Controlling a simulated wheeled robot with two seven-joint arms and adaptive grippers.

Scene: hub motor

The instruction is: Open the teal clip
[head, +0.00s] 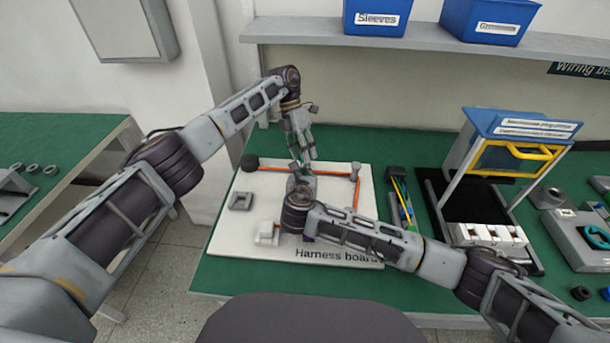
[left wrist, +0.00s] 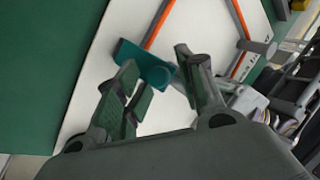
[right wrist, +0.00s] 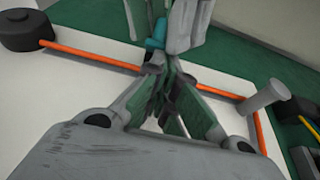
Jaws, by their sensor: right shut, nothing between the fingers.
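The teal clip (left wrist: 146,62) stands on the white harness board (head: 232,222), by the orange cable. In the left wrist view it shows just beyond and between the tips of my left gripper (left wrist: 157,65), whose fingers are apart. In the right wrist view a part of the teal clip (right wrist: 155,42) shows beside the left gripper's fingers, which partly hide it. My right gripper (right wrist: 166,80) is shut and empty, its tips close in front of the clip. I cannot tell whether either gripper touches it.
The orange cable (head: 275,169) runs from a black round part (head: 249,162) to a grey post (head: 355,171) and down the board. A grey block (head: 241,200) and a white piece (head: 267,233) sit at the board's left. A blue-topped stand (head: 520,125) is at right.

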